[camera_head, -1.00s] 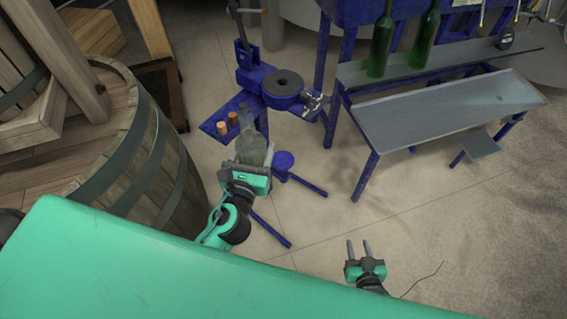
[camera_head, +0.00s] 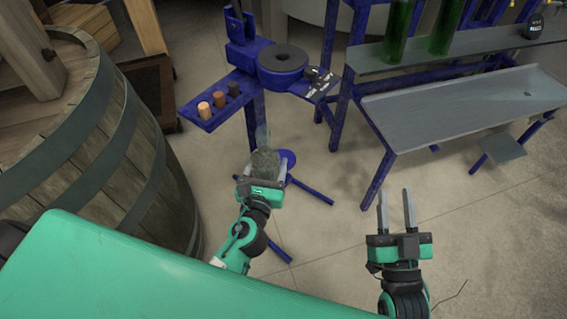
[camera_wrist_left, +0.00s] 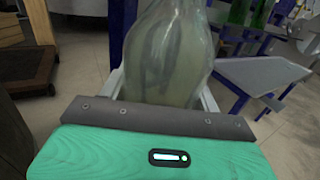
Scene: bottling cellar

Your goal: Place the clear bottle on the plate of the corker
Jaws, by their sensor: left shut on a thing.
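The clear bottle (camera_head: 264,161) is held upright or nearly so in my left gripper (camera_head: 265,172), which is shut on it. The bottle (camera_wrist_left: 168,55) fills the middle of the left wrist view between the fingers. The blue corker (camera_head: 245,55) stands behind it, with a round dark-topped head (camera_head: 283,58). The corker's round blue plate (camera_head: 285,158) sits low, just right of and partly behind the bottle; the bottle looks apart from it, though the height gap is hard to judge. My right gripper (camera_head: 396,212) is open and empty, at the right over the floor.
Several corks (camera_head: 220,99) stand on the corker's side shelf. A wooden barrel (camera_head: 105,150) is close on the left. A blue-framed bench with a grey tray (camera_head: 460,105) and green bottles (camera_head: 447,28) stands at the right. Floor between bench and corker legs is clear.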

